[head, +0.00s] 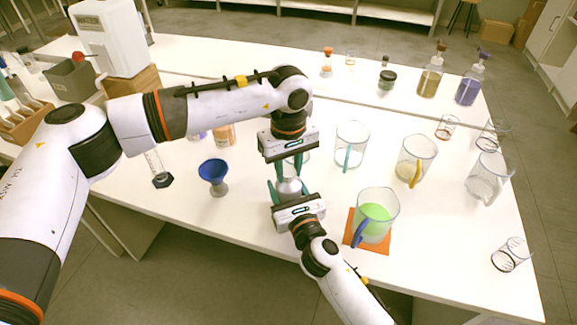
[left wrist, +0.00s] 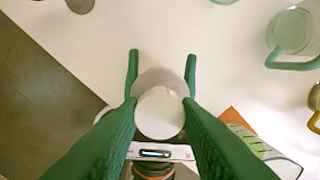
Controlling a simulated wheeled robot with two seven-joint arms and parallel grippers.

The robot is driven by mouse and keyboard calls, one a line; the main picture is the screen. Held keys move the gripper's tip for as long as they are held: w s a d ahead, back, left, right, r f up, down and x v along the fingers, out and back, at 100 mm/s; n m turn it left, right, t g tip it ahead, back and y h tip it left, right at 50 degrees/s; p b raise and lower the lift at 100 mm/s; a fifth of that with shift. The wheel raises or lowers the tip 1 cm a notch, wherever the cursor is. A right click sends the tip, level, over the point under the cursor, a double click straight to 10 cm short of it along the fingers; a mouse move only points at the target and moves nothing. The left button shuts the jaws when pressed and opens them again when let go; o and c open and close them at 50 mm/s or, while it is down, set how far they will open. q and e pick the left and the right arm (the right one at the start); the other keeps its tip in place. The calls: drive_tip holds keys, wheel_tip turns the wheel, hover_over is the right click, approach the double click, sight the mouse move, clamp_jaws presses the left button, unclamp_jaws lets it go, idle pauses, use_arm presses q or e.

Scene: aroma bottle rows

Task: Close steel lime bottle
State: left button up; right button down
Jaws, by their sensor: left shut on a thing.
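The steel bottle (head: 288,187) stands upright near the front edge of the table, partly hidden by both grippers. My right gripper (head: 289,188) reaches in from the front, its green fingers on either side of the bottle's body. My left gripper (head: 290,163) is directly above, pointing down, shut on a pale round lid (left wrist: 160,112) at the bottle's top. In the left wrist view the lid lies between the left fingertips, over the grey bottle body. I cannot tell whether the lid is seated on the neck.
A jug of green liquid (head: 374,217) stands on an orange mat (head: 385,246) right of the grippers. A blue funnel on a stand (head: 214,174) is at left. Empty jugs (head: 351,145) (head: 416,160) (head: 488,178) stand at right. Bottles (head: 430,80) line the back.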

use_arm(q)
drive_tip(key=o, duration=1.1)
drive_tip(key=shift+r, duration=2.3)
drive_tip(key=shift+c, duration=0.3)
drive_tip(key=n, duration=0.5)
drive_tip(key=shift+r+n, duration=0.4)
drive_tip(key=n, duration=0.4)
drive_tip(key=shift+r+n, duration=0.4)
drive_tip(key=n, duration=0.3)
drive_tip(key=r+n, duration=0.1)
drive_tip(key=n, duration=0.2)
drive_tip(key=shift+n, duration=0.4)
drive_tip(key=n, duration=0.5)
drive_tip(key=shift+r+n, duration=0.3)
drive_tip(key=shift+r, duration=0.1)
